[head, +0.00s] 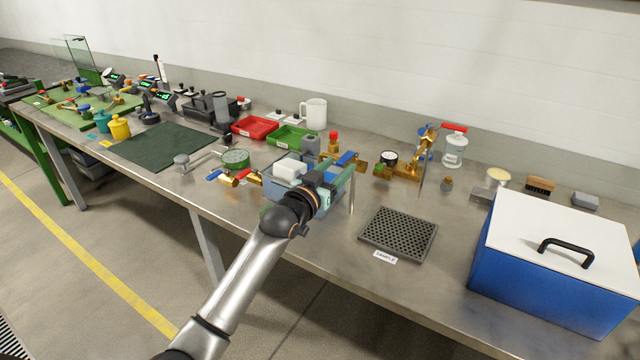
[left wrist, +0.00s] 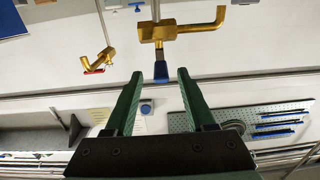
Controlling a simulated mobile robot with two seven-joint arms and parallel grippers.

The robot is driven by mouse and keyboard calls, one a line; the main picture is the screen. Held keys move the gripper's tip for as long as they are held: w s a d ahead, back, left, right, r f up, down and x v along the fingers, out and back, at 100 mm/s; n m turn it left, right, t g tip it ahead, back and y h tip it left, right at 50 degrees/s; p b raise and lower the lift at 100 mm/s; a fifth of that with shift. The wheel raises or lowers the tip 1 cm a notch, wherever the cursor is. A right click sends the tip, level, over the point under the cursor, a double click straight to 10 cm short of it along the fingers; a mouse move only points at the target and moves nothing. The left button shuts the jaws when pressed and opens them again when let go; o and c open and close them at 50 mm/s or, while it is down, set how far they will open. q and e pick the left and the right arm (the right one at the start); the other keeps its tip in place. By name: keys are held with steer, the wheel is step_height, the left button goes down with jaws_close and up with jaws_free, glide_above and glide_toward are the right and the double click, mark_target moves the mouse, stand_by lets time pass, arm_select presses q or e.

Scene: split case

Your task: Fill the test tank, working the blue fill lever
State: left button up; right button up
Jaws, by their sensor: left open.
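The blue fill lever (left wrist: 161,72) hangs from a brass valve (left wrist: 172,32) in the left wrist view. It lies across the gap between the fingertips of my left gripper (left wrist: 157,78); I cannot tell whether they touch it. In the head view the blue lever (head: 347,157) shows just beyond my left gripper (head: 338,178), whose green fingers are open. A blue-grey open container (head: 272,193), possibly the test tank, stands partly hidden behind my left wrist, with a white block (head: 291,167) at it. Its water level cannot be seen. My right gripper is not in view.
A second brass tap with a red handle (left wrist: 93,71) is left in the wrist view. A perforated sample tray (head: 398,233) and a blue box with a white lid (head: 560,255) stand to the right. Bare bench lies around the tray.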

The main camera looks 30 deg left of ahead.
arm_select(q)
steer(key=s, duration=0.8)
steer(key=shift+s+a, duration=0.15)
steer(key=shift+a, duration=0.1)
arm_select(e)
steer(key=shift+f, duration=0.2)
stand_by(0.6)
